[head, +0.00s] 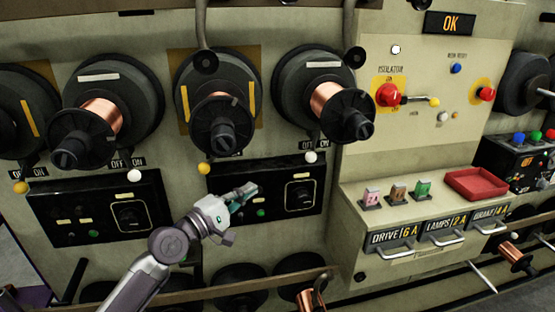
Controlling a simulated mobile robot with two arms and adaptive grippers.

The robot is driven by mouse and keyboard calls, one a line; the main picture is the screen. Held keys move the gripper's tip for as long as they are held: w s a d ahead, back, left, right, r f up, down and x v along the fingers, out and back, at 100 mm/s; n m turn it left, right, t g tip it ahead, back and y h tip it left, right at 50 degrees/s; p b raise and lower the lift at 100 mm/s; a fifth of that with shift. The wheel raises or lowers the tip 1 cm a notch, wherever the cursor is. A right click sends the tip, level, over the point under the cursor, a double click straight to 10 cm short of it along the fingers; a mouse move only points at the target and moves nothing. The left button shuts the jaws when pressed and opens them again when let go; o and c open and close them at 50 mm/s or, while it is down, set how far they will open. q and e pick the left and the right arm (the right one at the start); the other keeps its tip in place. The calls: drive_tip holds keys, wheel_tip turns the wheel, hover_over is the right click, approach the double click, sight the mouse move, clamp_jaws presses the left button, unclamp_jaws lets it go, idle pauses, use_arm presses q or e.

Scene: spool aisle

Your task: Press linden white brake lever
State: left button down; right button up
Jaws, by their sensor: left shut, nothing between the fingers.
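Two small levers with white knobs show below the copper spools. One white knob (134,175) is at the left panel, and the other white knob (310,156) is at the upper right of the middle panel. I cannot read a name that tells which is linden. My left gripper (250,190) is shut and empty in front of the middle black panel (222,178), left of its dial and lower left of the right white knob, apart from it. My right gripper is not in view.
Copper spools (332,100) jut out above the panels. To the right are a console with a red tray (476,184), drawer handles and an isolator switch (388,95).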

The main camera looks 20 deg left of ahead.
use_arm(q)
wheel_tip(320, 180, up, 2)
drive_tip(key=p, duration=0.4)
approach(312, 148)
drive_tip(key=shift+x, duration=1.4)
drive_tip(key=shift+d+f+h, duration=0.1)
drive_tip(key=shift+f+h, duration=0.25)
drive_tip(key=shift+h, duration=0.05)
